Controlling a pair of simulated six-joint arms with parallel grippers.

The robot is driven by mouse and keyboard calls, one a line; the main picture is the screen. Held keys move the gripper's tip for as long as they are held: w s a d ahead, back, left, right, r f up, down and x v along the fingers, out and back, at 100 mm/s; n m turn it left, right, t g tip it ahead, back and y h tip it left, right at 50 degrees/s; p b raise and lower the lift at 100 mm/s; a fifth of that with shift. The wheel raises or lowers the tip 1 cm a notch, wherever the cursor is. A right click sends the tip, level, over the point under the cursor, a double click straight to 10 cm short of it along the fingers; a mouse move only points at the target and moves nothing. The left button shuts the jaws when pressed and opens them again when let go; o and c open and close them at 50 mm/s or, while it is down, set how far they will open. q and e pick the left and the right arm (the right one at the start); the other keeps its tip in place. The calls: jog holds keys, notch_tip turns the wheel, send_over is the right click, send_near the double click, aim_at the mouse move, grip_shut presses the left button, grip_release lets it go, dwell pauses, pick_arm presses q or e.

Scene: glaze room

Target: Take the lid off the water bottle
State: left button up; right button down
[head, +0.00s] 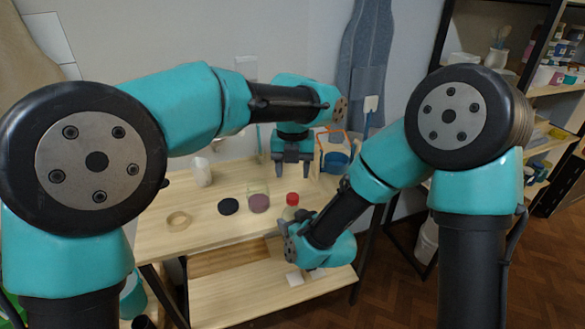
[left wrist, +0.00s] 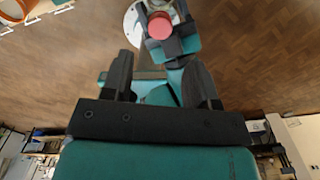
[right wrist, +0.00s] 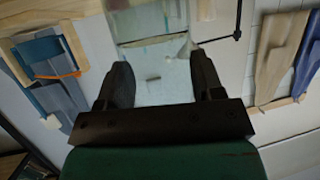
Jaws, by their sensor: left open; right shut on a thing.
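The water bottle (head: 289,212) has a red lid (head: 292,198) on top and shows just under my left gripper in the head view. The red lid (left wrist: 160,27) also shows from above in the left wrist view. The lower bottle is largely hidden by my right gripper.
On the wooden table (head: 215,235) are a tape ring (head: 178,221), a black disc (head: 229,206), a glass jar with purple contents (head: 259,202) and a white cup (head: 202,172). A blue container (head: 335,161) stands at the back right. A dark shelf rack stands further right.

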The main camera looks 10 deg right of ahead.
aim_at(292, 196)
pick_arm(q)
jog(key=shift+f, duration=0.1)
jog(key=shift+f, duration=3.95)
